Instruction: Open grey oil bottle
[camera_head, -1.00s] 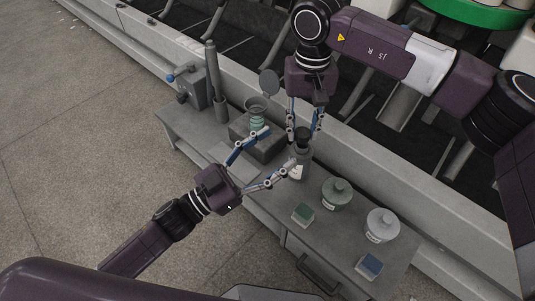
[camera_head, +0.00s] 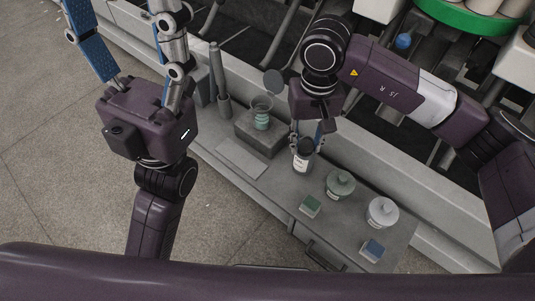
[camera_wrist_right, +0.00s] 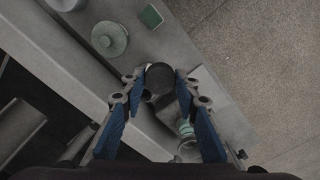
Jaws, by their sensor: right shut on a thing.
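The grey oil bottle (camera_head: 300,163), with a pale label and a dark top, appears upright at the bench's back edge. My right gripper (camera_head: 306,142) points down at it and is shut on its top. In the right wrist view, the black round cap (camera_wrist_right: 160,77) lies between the fingertips of my right gripper (camera_wrist_right: 160,83) and hides most of the bottle. I cannot tell whether the cap is loose. My left gripper (camera_head: 128,45) is raised close to the camera at the left, its fingers spread and empty, tips partly cut off.
The grey bench (camera_head: 262,183) carries a green jar (camera_head: 339,185), a pale grey jar (camera_head: 382,213), a green box (camera_head: 310,206) and a blue box (camera_head: 372,250). Behind the bottle, a glass with green contents (camera_head: 262,118) sits on a grey block. The machine runs along the back.

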